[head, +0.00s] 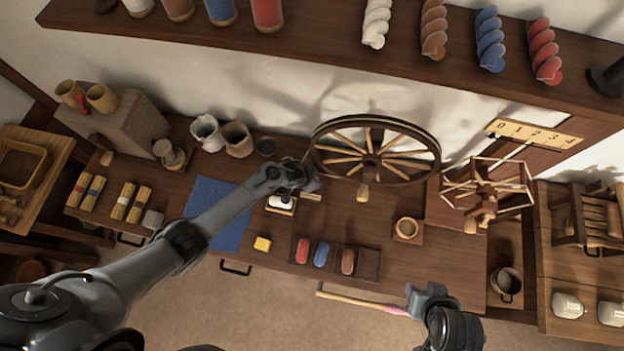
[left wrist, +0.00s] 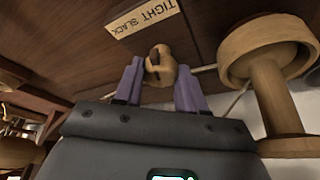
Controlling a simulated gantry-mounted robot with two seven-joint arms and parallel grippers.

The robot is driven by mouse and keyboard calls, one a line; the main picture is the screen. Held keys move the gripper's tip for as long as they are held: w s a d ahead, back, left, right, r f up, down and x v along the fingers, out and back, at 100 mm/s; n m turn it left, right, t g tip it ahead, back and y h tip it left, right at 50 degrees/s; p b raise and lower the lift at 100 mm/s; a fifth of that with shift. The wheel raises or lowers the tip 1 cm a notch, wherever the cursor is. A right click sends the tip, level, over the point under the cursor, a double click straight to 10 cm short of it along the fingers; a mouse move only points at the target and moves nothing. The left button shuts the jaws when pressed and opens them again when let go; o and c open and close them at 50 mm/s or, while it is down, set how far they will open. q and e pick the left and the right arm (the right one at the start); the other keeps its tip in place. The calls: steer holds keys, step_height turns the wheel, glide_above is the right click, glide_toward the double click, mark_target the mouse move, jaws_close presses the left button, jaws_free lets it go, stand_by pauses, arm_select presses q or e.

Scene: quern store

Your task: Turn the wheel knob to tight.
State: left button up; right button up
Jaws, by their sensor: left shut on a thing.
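The wheel knob (left wrist: 161,66) is a small light wooden knob with a dark mark, seen in the left wrist view between my purple fingers. My left gripper (left wrist: 159,80) is shut on it. A pale label (left wrist: 141,18) reading TIGHT and SLACK is beside the knob. I cannot tell which word the knob points to. In the head view my left gripper (head: 300,178) is at the left of the big spoked wheel (head: 372,158), and hides the knob. My right gripper (head: 418,292) is past the front edge of the bench, away from the wheel; its jaw opening is unclear.
A turned wooden piece (left wrist: 268,75) stands close to the right of my left gripper. A tray (head: 369,266) with red, blue and brown rolls lies in front. A winder (head: 487,190) stands right.

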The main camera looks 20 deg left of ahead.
arm_select(q)
steer(key=o, duration=1)
steer(key=shift+s+a+r+p, duration=0.1)
steer(key=shift+r+p, duration=0.2)
steer(key=shift+r, duration=0.2)
steer(key=p+v, duration=0.3)
steer(key=v, duration=0.6)
steer(key=shift+s+r, duration=0.2)
steer(key=shift+r, duration=0.1)
